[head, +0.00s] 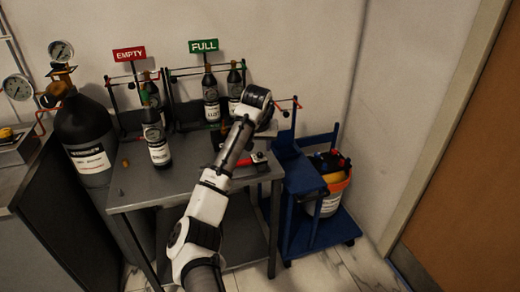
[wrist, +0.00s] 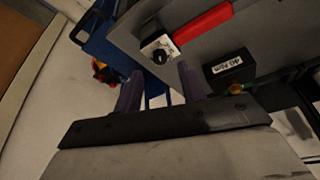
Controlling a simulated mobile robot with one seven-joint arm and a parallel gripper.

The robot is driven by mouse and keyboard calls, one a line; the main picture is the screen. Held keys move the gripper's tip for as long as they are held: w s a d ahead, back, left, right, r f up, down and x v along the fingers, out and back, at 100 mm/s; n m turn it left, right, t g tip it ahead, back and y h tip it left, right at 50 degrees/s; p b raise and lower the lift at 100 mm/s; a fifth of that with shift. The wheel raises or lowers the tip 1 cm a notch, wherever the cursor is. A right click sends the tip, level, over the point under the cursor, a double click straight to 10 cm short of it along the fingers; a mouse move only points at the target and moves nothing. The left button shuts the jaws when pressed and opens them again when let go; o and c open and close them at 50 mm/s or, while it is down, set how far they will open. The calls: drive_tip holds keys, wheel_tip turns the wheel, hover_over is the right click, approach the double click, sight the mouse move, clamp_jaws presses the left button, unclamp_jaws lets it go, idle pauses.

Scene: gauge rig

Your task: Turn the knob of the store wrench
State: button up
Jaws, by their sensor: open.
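The store wrench shows in the wrist view as a red handle (wrist: 203,24) with a pale end block bearing a black knob (wrist: 159,56) on a white dial face. In the head view the red handle (head: 250,160) lies at the front right of the grey bench, partly hidden by my arm. My gripper (wrist: 160,85) is open and empty in the wrist view. Its two fingers are apart, with the knob showing beyond the gap between them. I see no contact with the knob. The fingers are hidden in the head view.
A dark box with a white label (wrist: 232,66) stands beside the wrench. Small cylinders stand on the bench (head: 130,203) near the EMPTY sign (head: 129,54) and FULL sign (head: 203,46). A blue cart (head: 300,178) with a bucket (head: 328,195) adjoins its right side.

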sight(260, 154)
drive_tip(key=shift+x, duration=2.05)
drive_tip(key=shift+c, duration=0.4)
clamp_jaws()
